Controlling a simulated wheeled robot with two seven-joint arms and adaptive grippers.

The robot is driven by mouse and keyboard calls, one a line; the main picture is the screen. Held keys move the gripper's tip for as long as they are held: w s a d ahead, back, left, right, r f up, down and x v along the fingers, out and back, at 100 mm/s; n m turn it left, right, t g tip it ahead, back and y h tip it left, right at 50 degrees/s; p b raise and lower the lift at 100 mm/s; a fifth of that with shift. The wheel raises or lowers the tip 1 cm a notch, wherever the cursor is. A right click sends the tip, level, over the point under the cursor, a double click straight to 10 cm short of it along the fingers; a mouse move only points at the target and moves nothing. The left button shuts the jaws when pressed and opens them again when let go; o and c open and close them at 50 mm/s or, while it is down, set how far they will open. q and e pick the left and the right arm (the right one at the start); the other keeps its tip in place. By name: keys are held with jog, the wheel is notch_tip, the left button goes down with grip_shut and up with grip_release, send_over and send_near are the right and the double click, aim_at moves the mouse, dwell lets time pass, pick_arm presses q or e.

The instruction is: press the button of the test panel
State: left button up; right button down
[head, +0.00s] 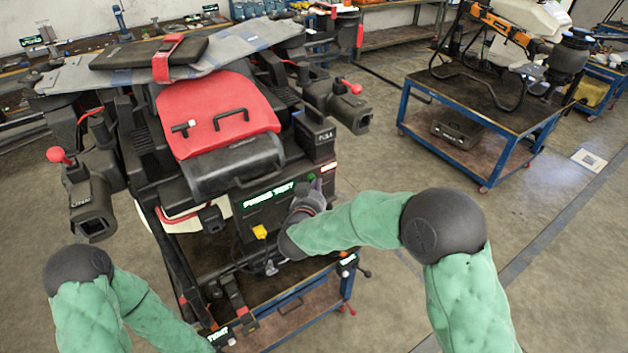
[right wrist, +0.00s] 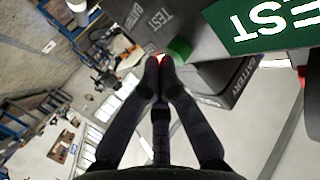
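The button (right wrist: 180,50) is a round green knob in the right wrist view, beside the display (right wrist: 272,22). My right gripper (head: 316,187) is at the button, partly hiding it. In the right wrist view, my right gripper (right wrist: 159,68) has its fingertips together and empty, just left of and below the button. I cannot tell whether they touch it. My left gripper is not in view.
The drone (head: 220,115) with red cover stands on a blue-framed cart (head: 300,305). A black nozzle (head: 350,110) juts out above and right of the panel. A yellow knob (head: 260,232) sits below the display. Another cart (head: 480,110) stands at right, with open floor between.

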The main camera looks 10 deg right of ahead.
jog(key=shift+w+a, duration=0.1)
jog(key=shift+w, duration=0.1)
dwell(0.4)
jog(key=shift+w, duration=0.25)
jog(key=shift+s, duration=0.45)
dwell(0.4)
jog(key=s+d, duration=0.2)
jog(key=s, duration=0.3)
jog(key=shift+s+p, duration=0.3)
jog(key=shift+p, duration=0.15)
jog(key=shift+d, duration=0.1)
dwell(0.4)
